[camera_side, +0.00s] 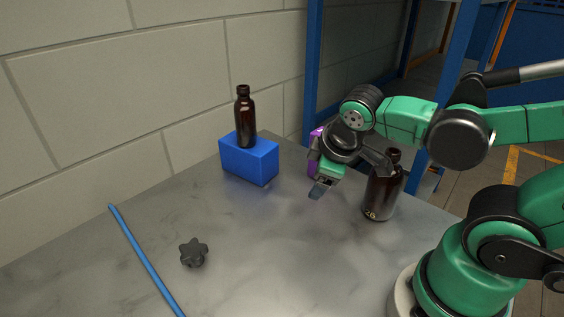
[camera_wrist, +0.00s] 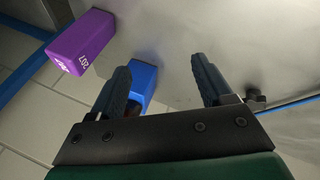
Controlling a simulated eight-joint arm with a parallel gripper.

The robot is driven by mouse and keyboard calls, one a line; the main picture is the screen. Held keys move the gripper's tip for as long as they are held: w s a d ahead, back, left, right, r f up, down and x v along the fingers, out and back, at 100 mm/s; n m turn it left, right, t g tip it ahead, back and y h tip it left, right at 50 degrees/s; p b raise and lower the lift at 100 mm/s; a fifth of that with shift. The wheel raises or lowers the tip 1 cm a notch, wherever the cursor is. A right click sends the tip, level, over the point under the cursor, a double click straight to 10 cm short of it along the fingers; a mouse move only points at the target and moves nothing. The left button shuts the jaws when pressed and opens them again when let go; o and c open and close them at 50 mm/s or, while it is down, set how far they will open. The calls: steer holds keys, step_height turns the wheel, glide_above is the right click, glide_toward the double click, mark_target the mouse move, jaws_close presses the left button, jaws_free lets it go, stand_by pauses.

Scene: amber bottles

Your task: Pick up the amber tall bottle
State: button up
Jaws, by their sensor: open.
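A tall, slim amber bottle (camera_side: 245,118) with a dark cap stands upright on a blue block (camera_side: 250,158) in the side view. A second, wider amber bottle (camera_side: 383,192) stands on the table at the right, partly behind my arm. My gripper (camera_side: 322,186) is open and empty above the table, between the two bottles and apart from the slim one. The blue block (camera_wrist: 143,80) shows beside the left finger, with a small brown part of a bottle (camera_wrist: 133,107) mostly hidden there.
A purple block (camera_side: 314,152) stands behind my gripper and also shows in the wrist view (camera_wrist: 82,41). A black knob (camera_side: 194,252) and a blue rod (camera_side: 145,259) lie at the front left. A wall runs behind the table. The middle of the table is clear.

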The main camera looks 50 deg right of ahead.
mark_target(392, 153)
steer(key=s+d+n+g+h, duration=0.1)
steer(key=s+d+n+h, duration=0.1)
steer(key=n+h, duration=0.1)
steer(key=s+d+r+n+g+h, duration=0.1)
steer(key=s+d+n+g+h, duration=0.1)
steer(key=n+h, duration=0.1)
steer(key=s+d+r+n+g+h, duration=0.1)
steer(key=s+d+n+g+h, duration=0.1)
steer(key=d+n+h, duration=0.1)
steer(key=shift+r+n+h, duration=0.2)
steer(key=shift+n+h, duration=0.4)
steer(key=shift+n, duration=0.5)
steer(key=shift+s+d+r+g+h, duration=0.15)
steer(key=shift+s+r+g+h, duration=0.05)
steer(key=shift+r+g+h, duration=0.1)
steer(key=shift+s+d+f+n, duration=0.1)
steer(key=shift+d+n, duration=0.2)
steer(key=shift+x, duration=2.45)
jaws_close()
